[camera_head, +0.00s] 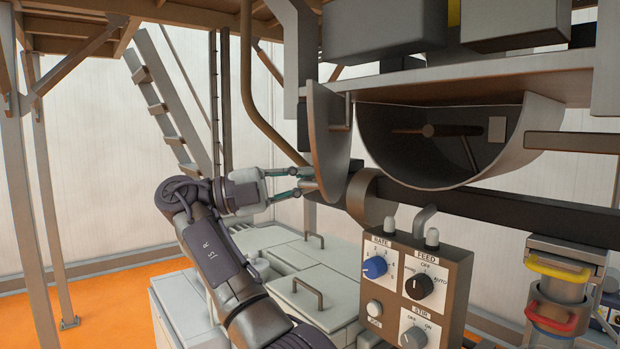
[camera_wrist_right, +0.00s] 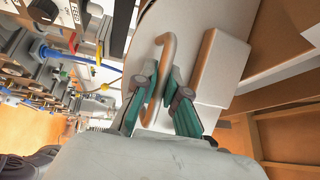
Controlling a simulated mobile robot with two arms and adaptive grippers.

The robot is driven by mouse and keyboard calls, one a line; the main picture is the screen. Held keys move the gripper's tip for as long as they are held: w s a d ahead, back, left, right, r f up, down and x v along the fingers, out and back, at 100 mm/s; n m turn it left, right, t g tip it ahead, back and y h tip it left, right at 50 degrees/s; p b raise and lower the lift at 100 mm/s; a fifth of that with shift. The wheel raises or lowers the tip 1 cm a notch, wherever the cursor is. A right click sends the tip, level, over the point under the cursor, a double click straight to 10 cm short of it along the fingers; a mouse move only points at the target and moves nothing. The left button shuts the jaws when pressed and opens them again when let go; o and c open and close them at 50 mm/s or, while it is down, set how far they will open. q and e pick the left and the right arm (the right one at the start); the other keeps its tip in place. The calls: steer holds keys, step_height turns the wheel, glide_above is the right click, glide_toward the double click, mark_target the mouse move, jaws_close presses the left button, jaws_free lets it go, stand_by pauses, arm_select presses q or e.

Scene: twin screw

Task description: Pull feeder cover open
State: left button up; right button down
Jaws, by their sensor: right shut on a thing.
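The feeder cover (camera_head: 331,140) is a half-round plate standing swung out from the end of the half-round trough (camera_head: 520,150). Through the gap I see the trough's dark inside with a shaft. My right gripper (camera_head: 302,180) is at the cover's outer face, shut on its handle. In the right wrist view, the green fingers of my right gripper (camera_wrist_right: 165,88) lie on both sides of the curved tan handle (camera_wrist_right: 168,55), with the pale cover (camera_wrist_right: 190,22) behind. My left gripper is in neither view.
A control box (camera_head: 414,285) with knobs hangs below the trough. Grey lidded cabinets (camera_head: 300,260) stand beneath my arm. A ladder (camera_head: 160,95) and posts stand at the left. A dark beam (camera_head: 470,207) runs under the trough. Open floor shows at lower left.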

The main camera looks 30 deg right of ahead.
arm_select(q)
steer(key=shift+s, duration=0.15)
arm_select(e)
steer(key=shift+f, duration=0.1)
steer(key=c, duration=1.2)
jaws_free()
steer(key=shift+w+a, duration=0.1)
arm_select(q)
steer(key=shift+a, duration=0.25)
